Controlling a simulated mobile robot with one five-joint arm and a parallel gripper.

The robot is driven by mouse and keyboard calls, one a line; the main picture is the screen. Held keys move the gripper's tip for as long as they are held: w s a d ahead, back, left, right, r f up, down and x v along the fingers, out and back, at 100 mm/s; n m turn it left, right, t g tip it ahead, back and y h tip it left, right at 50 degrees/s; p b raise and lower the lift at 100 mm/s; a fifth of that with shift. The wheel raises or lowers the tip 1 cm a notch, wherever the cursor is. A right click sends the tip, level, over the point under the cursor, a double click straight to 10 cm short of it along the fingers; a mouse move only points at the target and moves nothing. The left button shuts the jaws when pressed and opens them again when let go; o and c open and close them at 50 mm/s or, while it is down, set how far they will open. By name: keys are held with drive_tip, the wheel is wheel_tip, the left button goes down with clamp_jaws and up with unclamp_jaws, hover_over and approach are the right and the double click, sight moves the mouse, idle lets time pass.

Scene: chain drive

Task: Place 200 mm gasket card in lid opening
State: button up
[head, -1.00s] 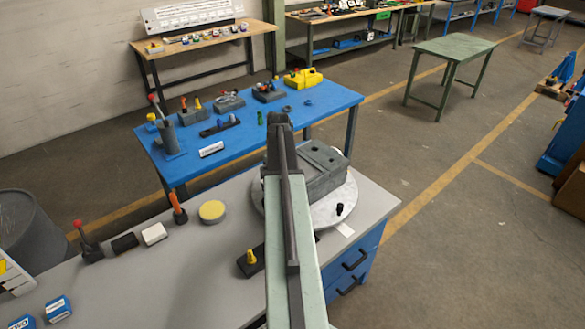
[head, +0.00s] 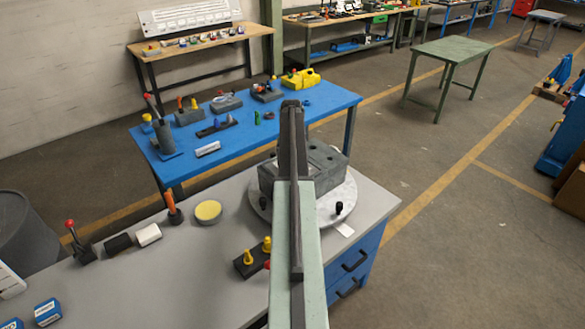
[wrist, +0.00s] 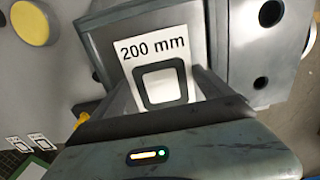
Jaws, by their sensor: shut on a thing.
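The 200 mm gasket card (wrist: 158,68) is white with a black rounded-square frame and shows in the wrist view. My gripper (wrist: 165,95) is shut on it, with its fingers on either side of the card's lower part. Behind the card is a grey recessed surface of a dark grey block (wrist: 262,45). In the head view this block (head: 325,163) sits on a round light disc (head: 335,205), partly hidden by my arm. My gripper (head: 291,104) shows there from behind, over the block; the card is hidden. I cannot tell whether the card touches the block.
The grey bench (head: 180,265) carries a yellow round pad (head: 208,212), a black block with yellow knobs (head: 250,262), a white block (head: 148,234) and a red-knobbed lever (head: 78,243). A blue table (head: 240,140) with several fixtures stands behind. The bench's front middle is mostly clear.

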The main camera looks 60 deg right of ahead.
drive_tip(key=shift+f, duration=0.5)
drive_tip(key=o, duration=1.2)
wheel_tip(320, 180, up, 12)
drive_tip(key=p, duration=1.2)
drive_tip(key=shift+r, duration=0.2)
drive_tip(key=shift+f, duration=0.1)
